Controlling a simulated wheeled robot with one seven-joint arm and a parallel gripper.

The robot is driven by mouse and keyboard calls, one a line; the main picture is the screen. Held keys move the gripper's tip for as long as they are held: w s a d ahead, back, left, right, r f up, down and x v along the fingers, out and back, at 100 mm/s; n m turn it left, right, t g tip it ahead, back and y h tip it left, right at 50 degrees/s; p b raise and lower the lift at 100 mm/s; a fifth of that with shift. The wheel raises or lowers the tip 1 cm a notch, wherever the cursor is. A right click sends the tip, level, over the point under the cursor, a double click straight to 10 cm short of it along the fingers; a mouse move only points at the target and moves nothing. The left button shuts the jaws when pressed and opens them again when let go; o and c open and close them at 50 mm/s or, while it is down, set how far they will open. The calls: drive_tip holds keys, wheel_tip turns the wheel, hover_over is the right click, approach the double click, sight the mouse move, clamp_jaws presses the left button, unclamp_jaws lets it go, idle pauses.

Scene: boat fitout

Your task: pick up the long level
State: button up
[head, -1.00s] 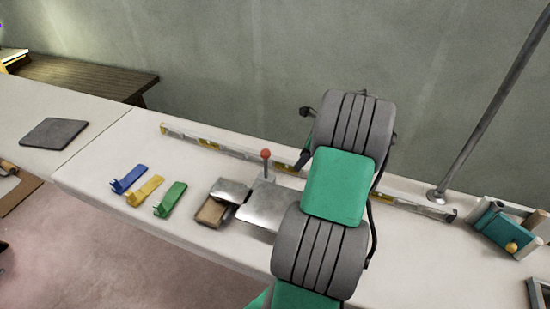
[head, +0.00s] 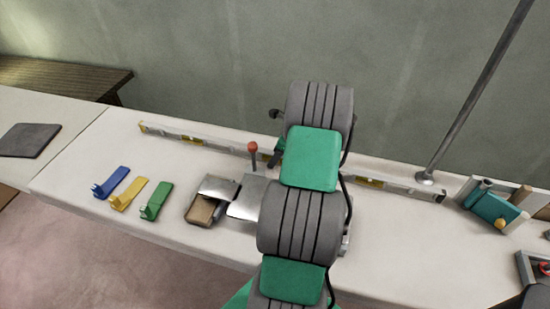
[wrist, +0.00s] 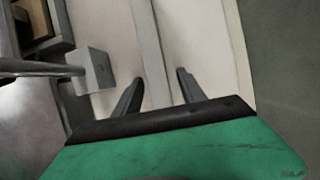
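The long level (head: 200,138) is a thin grey bar with yellow marks, lying along the back of the white bench. My arm hides its middle part in the head view. In the wrist view, the level (wrist: 150,50) shows as a grey strip running up the picture between my fingers. My gripper (wrist: 159,75) is open, its two dark fingers apart on either side of the strip. I see no contact between fingers and level. In the head view, a dark fingertip shows beside the level, and the rest of the gripper is hidden behind the arm.
A red-knobbed lever (head: 253,150) stands just in front of the level, near metal plates (head: 250,195). Blue (head: 112,182), yellow (head: 130,194) and green (head: 156,201) pieces lie to the left. A slanted pole (head: 470,100) meets the bench near the level's right end.

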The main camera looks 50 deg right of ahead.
clamp_jaws()
idle(0.3)
drive_tip(key=shift+r, duration=0.1)
idle(0.9)
